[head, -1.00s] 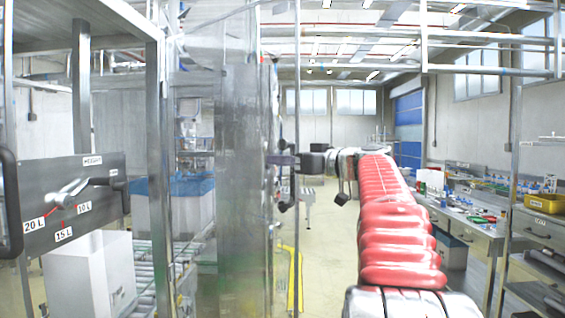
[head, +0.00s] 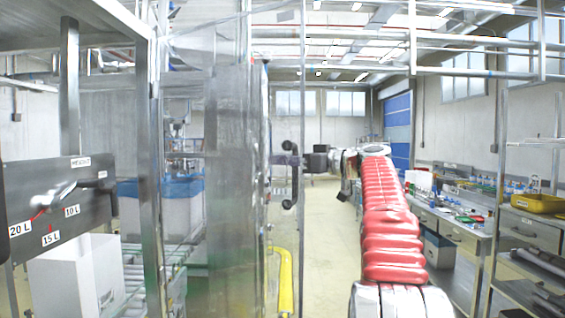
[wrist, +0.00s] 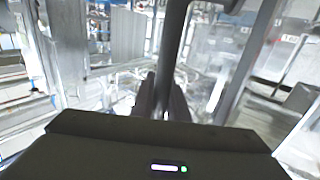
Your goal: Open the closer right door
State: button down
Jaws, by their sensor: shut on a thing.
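A clear door panel (head: 235,190) in a metal frame stands upright left of centre in the head view. A black vertical handle (head: 288,176) shows just right of it, beside a thin metal upright. My red-sleeved arm reaches forward, and my gripper (head: 292,160) is shut on the handle at its mid-height. In the wrist view a dark bar (wrist: 172,45) runs up from between my gripper's fingers (wrist: 162,97). The fingertips are partly hidden there, and the panel's exact opening angle is hard to tell.
On the left is the machine's control plate (head: 60,205) with a white box (head: 75,270) below and rollers beside it. A yellow floor rail (head: 285,280) lies near the door. A workbench (head: 450,225) and shelving line the right. Open floor lies ahead.

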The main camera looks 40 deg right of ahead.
jog(key=c, duration=2)
grip_release()
jog(key=shift+s+d+r, duration=0.1)
jog(key=shift+s+d, duration=0.05)
jog(key=shift+s, duration=0.1)
jog(key=shift+o, duration=1.3)
jog(key=shift+w, duration=0.15)
jog(key=v, duration=1.4)
jog(key=shift+c, duration=0.3)
